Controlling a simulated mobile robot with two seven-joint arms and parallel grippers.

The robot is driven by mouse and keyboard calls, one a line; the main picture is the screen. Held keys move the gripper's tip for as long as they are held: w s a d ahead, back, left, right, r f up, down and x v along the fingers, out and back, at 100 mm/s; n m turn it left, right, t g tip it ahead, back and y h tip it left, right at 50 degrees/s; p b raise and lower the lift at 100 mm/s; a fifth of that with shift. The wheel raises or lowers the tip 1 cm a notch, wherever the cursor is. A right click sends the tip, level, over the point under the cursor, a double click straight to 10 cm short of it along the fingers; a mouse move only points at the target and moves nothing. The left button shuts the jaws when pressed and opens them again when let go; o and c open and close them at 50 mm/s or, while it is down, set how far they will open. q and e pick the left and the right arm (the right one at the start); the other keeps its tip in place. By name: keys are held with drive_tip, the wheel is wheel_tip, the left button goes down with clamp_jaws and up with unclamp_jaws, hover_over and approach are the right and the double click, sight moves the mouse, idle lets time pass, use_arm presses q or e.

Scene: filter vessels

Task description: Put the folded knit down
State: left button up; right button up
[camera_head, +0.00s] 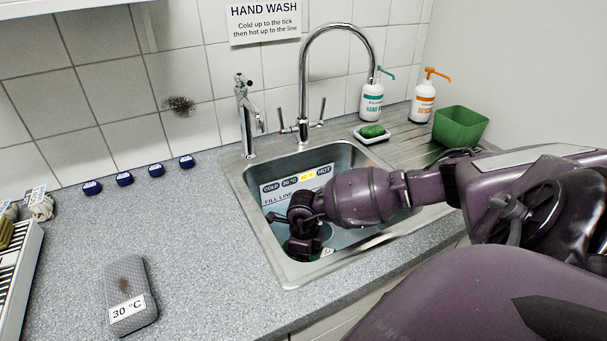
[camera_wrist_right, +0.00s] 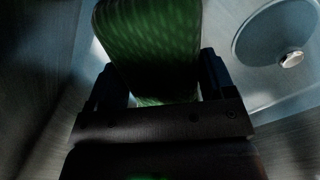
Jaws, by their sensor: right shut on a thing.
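The folded knit (camera_wrist_right: 150,45) is green with a ribbed texture and fills the upper middle of the right wrist view. My right gripper (camera_wrist_right: 162,85) is shut on it, one dark finger on each side. In the head view my right arm reaches in from the right, and the right gripper (camera_head: 303,246) points down inside the steel sink (camera_head: 268,245). Only small green bits show around it there; the arm hides most of the knit. I cannot tell whether the knit touches the sink floor. My left gripper is not in view.
A grey folded piece labelled 30 °C (camera_head: 131,295) lies on the counter (camera_head: 200,240). Several blue-capped items line the wall. A tall tap (camera_head: 305,80) arches over the sink. Two pump bottles, a soap dish (camera_head: 371,134) and a green tub (camera_head: 461,127) stand behind right.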

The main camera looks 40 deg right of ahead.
drive_tip(key=shift+f, duration=0.45)
drive_tip(key=o, duration=1)
drive_tip(key=shift+r, duration=0.2)
wheel_tip(320, 180, up, 13)
drive_tip(key=p, duration=0.1)
drive_tip(key=shift+p, duration=0.35)
drive_tip(key=shift+f, duration=0.1)
